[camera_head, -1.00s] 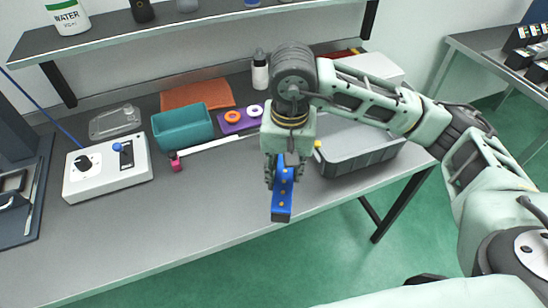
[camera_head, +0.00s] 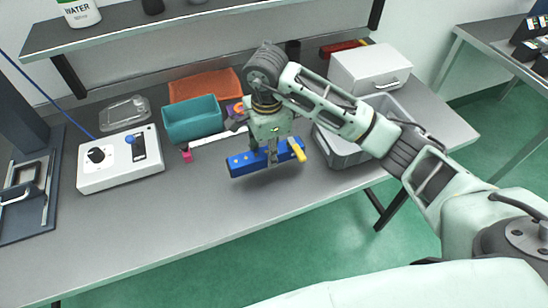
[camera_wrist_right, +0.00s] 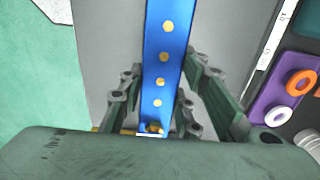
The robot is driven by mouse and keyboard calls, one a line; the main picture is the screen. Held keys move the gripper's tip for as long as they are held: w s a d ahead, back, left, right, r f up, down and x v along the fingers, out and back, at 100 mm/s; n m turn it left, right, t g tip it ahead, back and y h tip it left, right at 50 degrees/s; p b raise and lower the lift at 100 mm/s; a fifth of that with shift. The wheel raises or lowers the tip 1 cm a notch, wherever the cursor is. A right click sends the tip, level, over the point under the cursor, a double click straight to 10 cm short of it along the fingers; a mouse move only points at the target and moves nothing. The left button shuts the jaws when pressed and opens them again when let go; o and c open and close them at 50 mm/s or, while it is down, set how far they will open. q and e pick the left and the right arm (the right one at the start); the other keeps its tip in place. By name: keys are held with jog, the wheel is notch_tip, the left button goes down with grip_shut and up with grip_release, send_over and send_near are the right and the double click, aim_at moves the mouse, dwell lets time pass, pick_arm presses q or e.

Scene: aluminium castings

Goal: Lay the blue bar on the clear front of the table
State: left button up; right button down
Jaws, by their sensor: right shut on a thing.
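The blue bar (camera_head: 247,163) has a row of yellow dots along it. It is held by my right gripper (camera_head: 272,155) over the table, lying roughly left to right in the head view. In the right wrist view the bar (camera_wrist_right: 165,55) runs up between the two fingers of the gripper (camera_wrist_right: 160,105), which are shut on it. A yellow piece (camera_head: 297,149) shows at the bar's right end. The table (camera_head: 190,220) is bare along its front. I cannot tell the exact gap between bar and table. My left gripper is not in view.
A white control box (camera_head: 120,160) stands at the left, with a teal bin (camera_head: 192,119) and an orange tray (camera_head: 204,84) behind. A grey bin (camera_head: 342,150) and a white drawer box (camera_head: 368,69) are at the right. A shelf (camera_head: 200,22) hangs above the back.

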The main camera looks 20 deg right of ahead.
aim_at(269, 172)
notch_tip(269, 172, down, 4)
jog(key=shift+f+p, duration=0.2)
jog(key=shift+p, duration=0.4)
jog(key=shift+f, duration=0.35)
jog(key=c, duration=1.3)
grip_release()
jog(key=shift+r, duration=0.3)
notch_tip(269, 172, up, 11)
jog(key=b, duration=0.3)
jog(key=shift+w+f, duration=0.1)
jog(key=shift+f, duration=0.1)
jog(key=shift+r, duration=0.55)
